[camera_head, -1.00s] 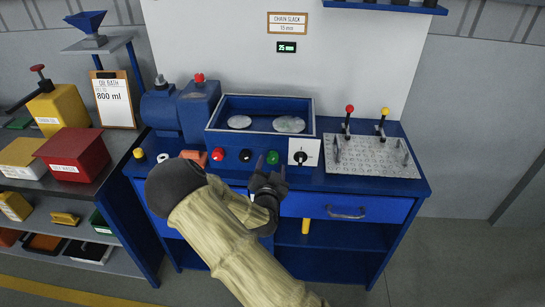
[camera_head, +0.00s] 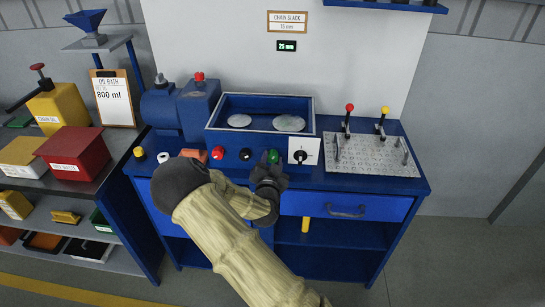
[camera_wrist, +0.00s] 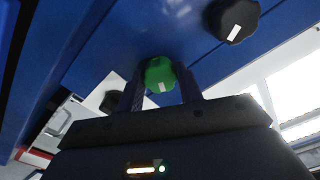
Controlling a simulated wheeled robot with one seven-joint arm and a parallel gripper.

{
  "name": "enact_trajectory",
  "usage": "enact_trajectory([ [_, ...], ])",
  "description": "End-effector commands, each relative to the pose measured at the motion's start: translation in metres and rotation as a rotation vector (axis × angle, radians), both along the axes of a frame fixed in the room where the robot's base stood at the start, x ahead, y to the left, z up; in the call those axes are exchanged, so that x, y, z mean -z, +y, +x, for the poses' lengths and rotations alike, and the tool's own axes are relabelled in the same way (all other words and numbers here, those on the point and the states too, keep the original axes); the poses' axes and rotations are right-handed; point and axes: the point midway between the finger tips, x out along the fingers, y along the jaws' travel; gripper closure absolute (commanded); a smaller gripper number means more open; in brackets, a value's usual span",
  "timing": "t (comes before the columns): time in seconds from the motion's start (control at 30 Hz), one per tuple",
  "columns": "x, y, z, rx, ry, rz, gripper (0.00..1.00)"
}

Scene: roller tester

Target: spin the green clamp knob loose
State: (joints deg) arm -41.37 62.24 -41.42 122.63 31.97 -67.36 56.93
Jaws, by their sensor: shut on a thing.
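The green clamp knob (camera_head: 272,157) sits on the front of the blue bench, between a black knob and the white dial plate. In the wrist view the green knob (camera_wrist: 159,74) is between my two fingers and carries a small white mark near its lower edge. My gripper (camera_head: 269,168) is at the knob from the front, and in the wrist view my gripper (camera_wrist: 160,90) is shut on it. My fingers cover the knob's sides, so their contact is partly hidden.
A black knob (camera_head: 245,155) and a red knob (camera_head: 218,153) are to the left. A white plate with a black dial (camera_head: 303,151) is close on the right. A blue tray (camera_head: 313,122) is behind, and a drawer handle (camera_head: 346,211) is at lower right.

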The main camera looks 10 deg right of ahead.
Motion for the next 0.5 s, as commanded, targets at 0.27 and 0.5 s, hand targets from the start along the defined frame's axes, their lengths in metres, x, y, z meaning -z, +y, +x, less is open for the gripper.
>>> enact_trajectory([
  [0.27,-0.0004,0.0005,-0.0003,-0.001,0.078,-0.238,1.00],
  [0.5,-0.0001,0.0006,-0.0004,-0.001,0.168,-0.513,1.00],
])
